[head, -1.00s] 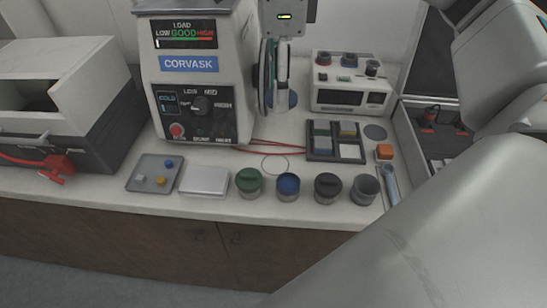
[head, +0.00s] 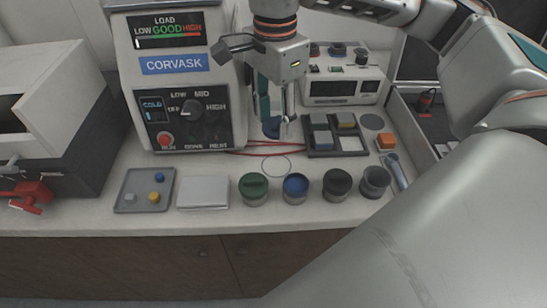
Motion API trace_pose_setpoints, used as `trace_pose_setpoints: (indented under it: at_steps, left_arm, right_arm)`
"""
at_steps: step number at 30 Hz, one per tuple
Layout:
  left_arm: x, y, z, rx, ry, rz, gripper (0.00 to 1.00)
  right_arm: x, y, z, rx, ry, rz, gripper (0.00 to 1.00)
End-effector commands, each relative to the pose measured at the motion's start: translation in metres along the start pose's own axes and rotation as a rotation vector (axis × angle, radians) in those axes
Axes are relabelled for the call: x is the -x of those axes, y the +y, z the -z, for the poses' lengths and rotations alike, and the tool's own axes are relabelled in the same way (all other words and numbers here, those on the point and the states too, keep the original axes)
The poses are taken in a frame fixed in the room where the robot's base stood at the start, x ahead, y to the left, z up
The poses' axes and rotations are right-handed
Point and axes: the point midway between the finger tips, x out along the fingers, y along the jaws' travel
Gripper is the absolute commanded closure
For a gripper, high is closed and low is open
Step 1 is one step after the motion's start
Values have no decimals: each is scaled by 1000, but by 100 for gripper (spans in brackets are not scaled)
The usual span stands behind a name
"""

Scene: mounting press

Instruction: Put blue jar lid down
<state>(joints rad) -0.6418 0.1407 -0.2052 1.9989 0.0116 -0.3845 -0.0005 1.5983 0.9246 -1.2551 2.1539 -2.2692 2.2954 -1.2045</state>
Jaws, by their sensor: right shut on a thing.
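My right gripper (head: 277,118) comes down from the top centre, in front of the press's right side. It is shut on the blue jar lid (head: 271,128), a small dark blue piece at its fingertips, partly hidden by the fingers. The lid appears to be above the bench, behind the row of jars; its exact height is hard to tell. The blue jar (head: 296,187) stands in the front row with no lid on it, its blue inside showing. My left gripper is not in view.
Beside the blue jar stand a green-lidded jar (head: 253,187), a black-topped jar (head: 337,184) and an open grey jar (head: 375,182). Thin red wires cross the bench near the press (head: 185,65).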

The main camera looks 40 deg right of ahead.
Motion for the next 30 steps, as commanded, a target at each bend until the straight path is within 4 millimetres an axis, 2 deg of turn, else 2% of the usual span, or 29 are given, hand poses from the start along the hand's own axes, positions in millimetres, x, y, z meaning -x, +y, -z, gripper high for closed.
trace_pose_setpoints:
  at_steps: [1, 3, 9, 17, 24, 30]
  left_arm:
    - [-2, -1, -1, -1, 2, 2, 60]
    - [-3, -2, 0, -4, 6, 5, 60]
    - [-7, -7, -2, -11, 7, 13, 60]
    - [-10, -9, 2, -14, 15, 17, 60]
    - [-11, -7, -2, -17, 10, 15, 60]
    - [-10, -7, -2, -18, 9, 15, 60]
  right_arm:
    - [-17, 1, 0, 2, -1, -9, 67]
    - [-34, 1, 0, -1, -1, -9, 67]
    - [-69, 1, 0, -1, -1, -5, 67]
    - [-86, 0, 0, -1, 0, -2, 67]
    - [-116, 0, 0, -2, -1, -3, 67]
    - [-116, 0, 0, -2, 0, 2, 67]
